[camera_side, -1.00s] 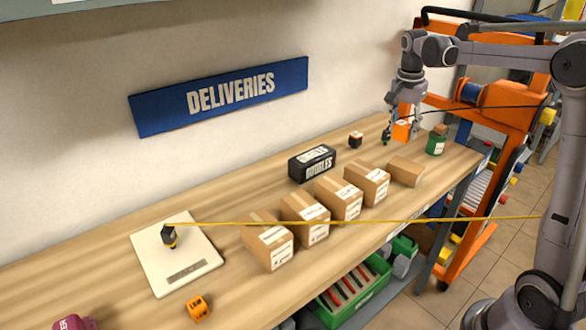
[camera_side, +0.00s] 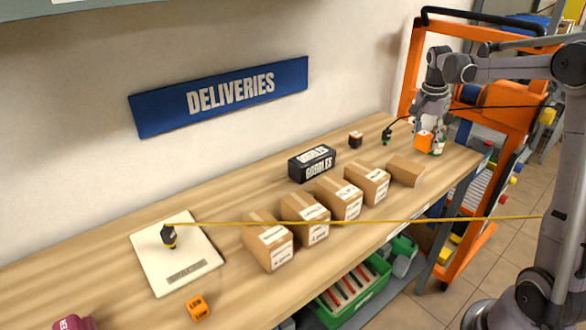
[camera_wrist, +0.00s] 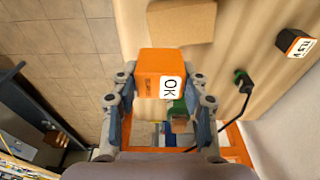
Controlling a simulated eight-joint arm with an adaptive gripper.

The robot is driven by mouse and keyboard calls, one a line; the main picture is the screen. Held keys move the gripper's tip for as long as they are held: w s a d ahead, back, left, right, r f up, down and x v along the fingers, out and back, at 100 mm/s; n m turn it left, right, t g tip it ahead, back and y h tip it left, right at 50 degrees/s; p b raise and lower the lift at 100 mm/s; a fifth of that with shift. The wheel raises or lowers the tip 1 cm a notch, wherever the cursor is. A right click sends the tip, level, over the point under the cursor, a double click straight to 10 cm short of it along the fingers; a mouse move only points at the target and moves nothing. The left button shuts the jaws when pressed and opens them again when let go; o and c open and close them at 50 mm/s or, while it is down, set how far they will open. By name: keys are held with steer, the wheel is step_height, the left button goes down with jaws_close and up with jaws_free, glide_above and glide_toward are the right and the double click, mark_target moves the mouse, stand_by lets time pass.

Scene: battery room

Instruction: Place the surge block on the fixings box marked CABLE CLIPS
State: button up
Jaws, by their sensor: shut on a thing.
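My gripper (camera_side: 431,122) is shut on an orange block (camera_side: 423,141) at the far right end of the bench. In the wrist view the block (camera_wrist: 153,66) sits between the fingers of my gripper (camera_wrist: 160,88) and shows a white OK label; I take it for the surge block. Several cardboard boxes with white labels stand in a row; the nearest to the front is this box (camera_side: 268,246). Their print is too small to read, so I cannot tell which is marked CABLE CLIPS. A plain cardboard box (camera_side: 406,171) lies at the row's right end, also in the wrist view (camera_wrist: 181,20).
A green tin (camera_wrist: 177,108) with a brown top is close by the held block. An orange block (camera_side: 197,307) and white board (camera_side: 178,255) lie left.

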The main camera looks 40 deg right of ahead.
steer(key=w, duration=0.1)
steer(key=w+a+f, duration=0.1)
steer(key=w+f, duration=0.1)
steer(key=shift+w+a+f, duration=0.1)
steer(key=shift+a+f, duration=0.05)
steer(key=shift+a, duration=0.1)
steer(key=shift+f, duration=1.9)
steer(key=shift+f, duration=0.15)
steer(key=o, duration=1.2)
